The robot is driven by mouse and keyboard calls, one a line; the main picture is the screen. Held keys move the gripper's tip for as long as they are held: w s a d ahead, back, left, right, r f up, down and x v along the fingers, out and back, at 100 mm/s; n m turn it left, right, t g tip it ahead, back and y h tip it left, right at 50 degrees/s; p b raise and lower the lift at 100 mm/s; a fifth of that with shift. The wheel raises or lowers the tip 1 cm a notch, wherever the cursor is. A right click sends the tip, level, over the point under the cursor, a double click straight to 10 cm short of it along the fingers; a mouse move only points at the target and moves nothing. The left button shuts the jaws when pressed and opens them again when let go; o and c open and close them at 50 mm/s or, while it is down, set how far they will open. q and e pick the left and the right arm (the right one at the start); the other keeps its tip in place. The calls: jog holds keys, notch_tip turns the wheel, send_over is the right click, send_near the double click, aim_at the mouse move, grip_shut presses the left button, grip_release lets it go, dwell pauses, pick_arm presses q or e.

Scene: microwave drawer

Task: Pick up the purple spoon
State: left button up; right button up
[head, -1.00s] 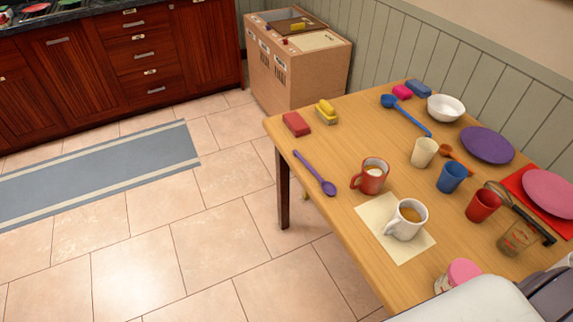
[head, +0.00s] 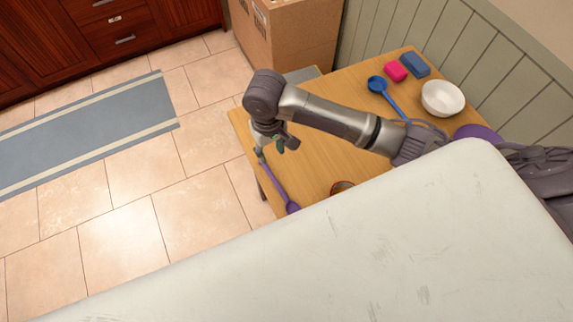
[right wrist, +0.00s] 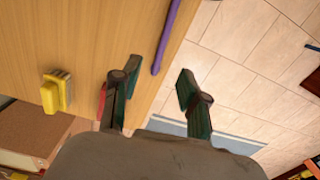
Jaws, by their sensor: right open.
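The purple spoon (head: 276,182) lies on the wooden table near its left edge, its bowl toward the bottom of the head view. In the right wrist view its straight purple handle (right wrist: 167,38) runs near the table edge. My right gripper (head: 272,145) is over the far end of the handle. In the right wrist view the gripper (right wrist: 157,84) is open and empty, and the handle's end shows between and beyond its two fingertips. My arm hides part of the table. My left gripper is not in view.
Tiled floor (head: 140,190) is open left of the table (head: 325,170).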

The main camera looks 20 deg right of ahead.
aim_at(273, 177)
jog(key=f, duration=0.2)
jog(key=s+f, duration=0.1)
jog(key=f, duration=0.1)
jog(key=a+f, duration=0.1)
jog(key=f, duration=0.1)
jog(key=shift+s, duration=0.15)
jog(key=f+p, duration=0.1)
jog(key=f, duration=0.2)
jog(key=shift+d, duration=0.2)
jog(key=f, duration=0.2)
jog(key=shift+w+f, duration=0.2)
jog(key=shift+f, duration=0.6)
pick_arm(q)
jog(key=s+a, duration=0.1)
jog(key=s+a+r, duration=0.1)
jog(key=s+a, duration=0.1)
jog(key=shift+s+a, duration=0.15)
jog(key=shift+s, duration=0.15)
pick_arm(e)
grip_shut()
